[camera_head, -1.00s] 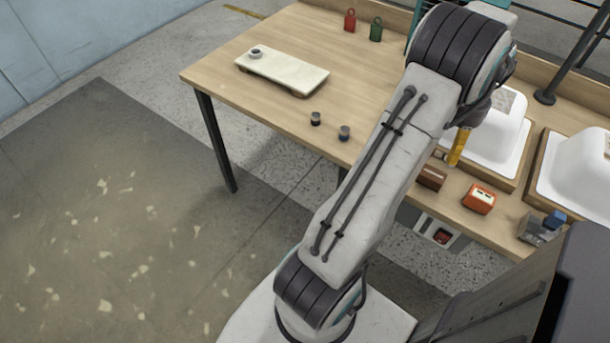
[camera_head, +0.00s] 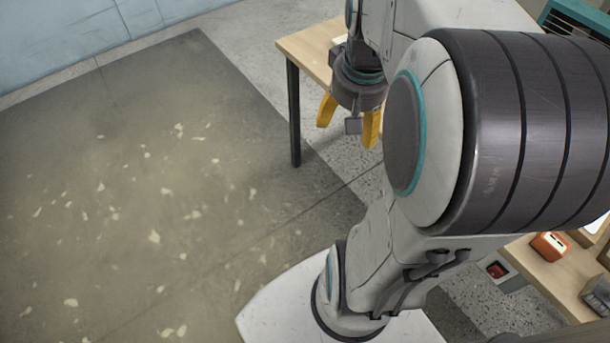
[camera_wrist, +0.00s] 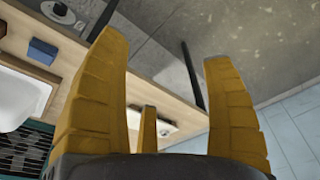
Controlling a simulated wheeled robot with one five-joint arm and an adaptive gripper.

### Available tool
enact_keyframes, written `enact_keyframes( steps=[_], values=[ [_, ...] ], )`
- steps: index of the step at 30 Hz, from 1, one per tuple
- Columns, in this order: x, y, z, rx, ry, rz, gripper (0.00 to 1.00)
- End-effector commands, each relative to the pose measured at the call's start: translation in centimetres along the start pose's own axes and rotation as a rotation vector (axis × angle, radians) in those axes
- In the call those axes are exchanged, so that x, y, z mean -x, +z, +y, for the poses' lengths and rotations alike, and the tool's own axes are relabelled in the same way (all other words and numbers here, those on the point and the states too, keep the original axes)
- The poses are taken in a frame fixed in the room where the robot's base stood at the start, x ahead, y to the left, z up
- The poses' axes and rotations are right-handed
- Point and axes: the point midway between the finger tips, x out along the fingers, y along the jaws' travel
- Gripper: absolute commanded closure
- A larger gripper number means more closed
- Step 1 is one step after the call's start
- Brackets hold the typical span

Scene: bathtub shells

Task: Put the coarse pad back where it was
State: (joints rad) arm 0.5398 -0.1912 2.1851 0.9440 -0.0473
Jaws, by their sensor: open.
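My gripper (camera_head: 346,132) hangs out past the table's left end, with its yellow fingers spread and pointing down. The wrist view shows the same fingers (camera_wrist: 165,45) wide apart, with a smaller third finger between them and no pad held. An orange-red block (camera_head: 550,246) with a pale label lies on the table at right in the head view. In the wrist view a dark blue block (camera_wrist: 42,52) lies near the table edge, beside a white tub shell (camera_wrist: 20,100). I cannot tell which block, if any, is the coarse pad. My arm hides most of the table.
The wooden table (camera_head: 308,45) shows at its left end and at lower right. A grey fixture (camera_head: 597,294) stands at the right edge. A pale slab (camera_wrist: 135,120) shows partly behind my fingers in the wrist view. The floor (camera_head: 130,190) at left is clear.

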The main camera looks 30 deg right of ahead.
Motion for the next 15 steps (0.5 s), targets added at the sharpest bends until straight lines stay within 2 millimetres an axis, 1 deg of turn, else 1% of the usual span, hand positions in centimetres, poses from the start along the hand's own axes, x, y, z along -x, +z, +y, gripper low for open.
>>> enact_keyframes(
  steps=[1, 3, 6, 10, 12, 15],
  values=[
    [0.5, 1.4, -2.1, 0.074, -0.016, 0.018, 0.25],
    [0.8, 3.2, -4.3, 0.157, -0.037, 0.036, 0.25],
    [1.1, 5.8, -6.6, 0.261, -0.065, 0.058, 0.25],
    [1.2, 8.6, -8.3, 0.367, -0.096, 0.081, 0.25],
    [1.2, 9.7, -8.9, 0.408, -0.109, 0.089, 0.25],
    [1.1, 10.8, -9.3, 0.45, -0.122, 0.096, 0.25]
  ],
)
